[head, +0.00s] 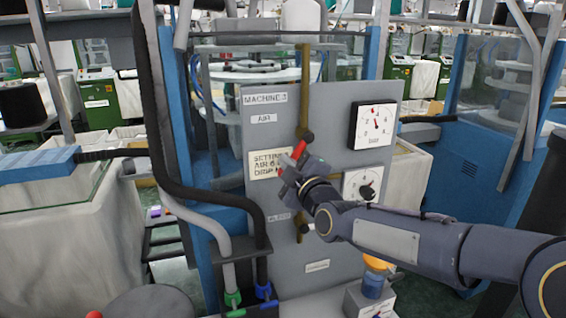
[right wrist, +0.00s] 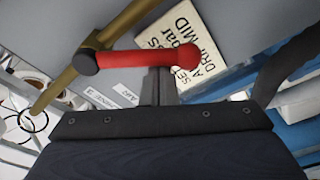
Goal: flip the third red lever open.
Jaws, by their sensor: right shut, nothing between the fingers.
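The red lever (head: 299,150) is on a brass pipe (head: 305,90) that runs down the grey panel marked MACHINE 3. In the right wrist view the red lever (right wrist: 150,62) runs from a dark pivot at the left to a rounded end at the right, at a slant to the brass pipe (right wrist: 58,88). My right gripper (head: 285,168) is shut and empty, just below and left of the lever in the head view. Its fingertips (right wrist: 159,84) are right at the lever's near side; whether they touch cannot be told. My left gripper is out of view.
Thick black and grey hoses (head: 165,150) stand left of the panel.

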